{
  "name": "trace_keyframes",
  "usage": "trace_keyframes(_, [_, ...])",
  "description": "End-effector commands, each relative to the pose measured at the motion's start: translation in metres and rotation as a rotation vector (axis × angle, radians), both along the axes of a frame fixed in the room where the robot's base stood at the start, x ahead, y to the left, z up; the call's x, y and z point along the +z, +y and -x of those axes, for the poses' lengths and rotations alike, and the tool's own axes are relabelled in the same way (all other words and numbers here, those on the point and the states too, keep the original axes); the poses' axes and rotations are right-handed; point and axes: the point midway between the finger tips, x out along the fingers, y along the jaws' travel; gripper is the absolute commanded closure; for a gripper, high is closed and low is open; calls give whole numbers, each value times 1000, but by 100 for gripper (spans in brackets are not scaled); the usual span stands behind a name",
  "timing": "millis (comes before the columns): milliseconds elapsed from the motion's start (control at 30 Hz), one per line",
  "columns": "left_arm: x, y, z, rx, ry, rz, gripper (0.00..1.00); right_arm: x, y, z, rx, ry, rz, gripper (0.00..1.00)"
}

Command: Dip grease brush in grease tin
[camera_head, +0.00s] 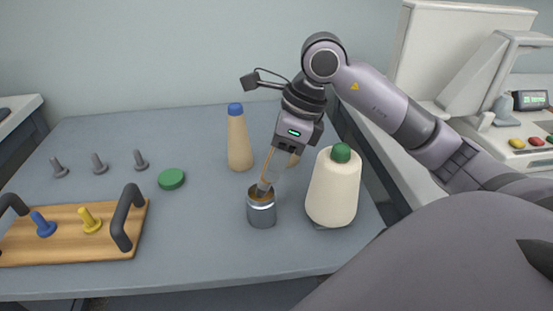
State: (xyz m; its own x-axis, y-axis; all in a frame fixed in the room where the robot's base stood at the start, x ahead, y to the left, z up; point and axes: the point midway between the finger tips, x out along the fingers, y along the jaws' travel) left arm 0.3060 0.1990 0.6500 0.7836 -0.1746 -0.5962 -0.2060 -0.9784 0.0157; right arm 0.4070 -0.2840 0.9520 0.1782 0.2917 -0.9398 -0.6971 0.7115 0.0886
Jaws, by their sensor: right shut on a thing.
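The grease tin (262,212) is a small grey metal cup standing upright on the table, with brown content showing at its top. My right gripper (282,163) is above the tin, pointing down, shut on the grease brush (265,185). The brush's lower end is at the tin's mouth and looks to be inside the rim; how deep it goes is hidden. My left gripper is not in view.
A large cream cone with a green top (334,188) stands close right of the tin. A tan cone with a blue top (239,140) stands behind it. A green disc (171,179), several grey pegs (98,164) and a wooden tray (66,250) with black handles are at left.

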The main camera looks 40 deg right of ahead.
Motion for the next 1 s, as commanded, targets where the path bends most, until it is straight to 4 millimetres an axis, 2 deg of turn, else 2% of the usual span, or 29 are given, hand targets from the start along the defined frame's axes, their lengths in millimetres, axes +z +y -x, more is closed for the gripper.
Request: trace_keyframes(1000, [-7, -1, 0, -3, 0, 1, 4, -7, 0, 0, 0, 1, 1, 100])
